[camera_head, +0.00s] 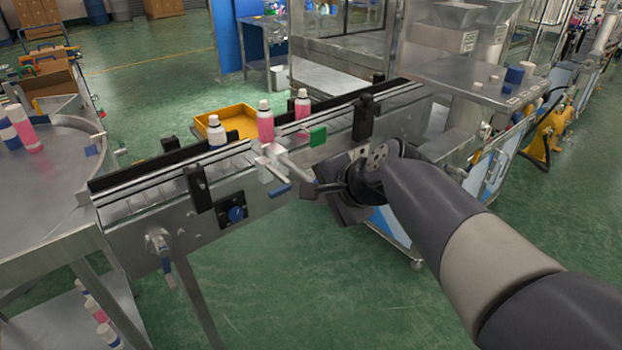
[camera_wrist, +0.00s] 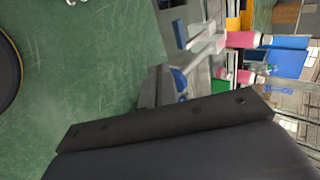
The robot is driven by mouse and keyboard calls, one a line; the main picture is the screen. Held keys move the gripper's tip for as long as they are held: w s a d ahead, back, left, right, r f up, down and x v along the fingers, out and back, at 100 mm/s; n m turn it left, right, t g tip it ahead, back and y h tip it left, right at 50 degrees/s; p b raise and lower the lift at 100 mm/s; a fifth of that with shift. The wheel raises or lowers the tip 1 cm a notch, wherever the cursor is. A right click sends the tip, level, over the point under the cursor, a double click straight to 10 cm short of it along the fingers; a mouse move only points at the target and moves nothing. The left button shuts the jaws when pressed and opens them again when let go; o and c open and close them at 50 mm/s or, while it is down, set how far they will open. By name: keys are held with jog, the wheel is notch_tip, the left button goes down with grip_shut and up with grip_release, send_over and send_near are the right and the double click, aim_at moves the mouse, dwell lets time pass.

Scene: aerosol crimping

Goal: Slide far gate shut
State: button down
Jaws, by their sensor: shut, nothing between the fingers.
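The conveyor (camera_head: 150,192) crosses the head view, with a gate made of a pale sliding bar (camera_head: 290,163) and white block (camera_head: 268,165) on its near side. A blue handle (camera_head: 280,190) sits below the bar. A green block (camera_head: 318,136) is on the rail farther right; I cannot tell which part is the far gate. My gripper (camera_head: 316,188) is shut and empty, just right of the blue handle; contact is unclear. In the wrist view, the pale bar (camera_wrist: 203,46), blue handle (camera_wrist: 180,80) and green block (camera_wrist: 218,76) show beyond a dark plate.
A round steel table (camera_head: 50,185) is at left, a machine (camera_head: 470,75) at right.

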jog(key=w+a+r+x, duration=0.1)
jog(key=r+x, duration=0.1)
jog(key=x, duration=0.9)
jog(key=shift+w, duration=0.3)
jog(key=shift+w+a, duration=0.1)
jog(key=w+a+p, duration=0.3)
jog(key=w, duration=0.2)
jog(key=shift+w+a, duration=0.2)
jog(key=shift+a, duration=0.1)
jog(key=shift+r, duration=0.1)
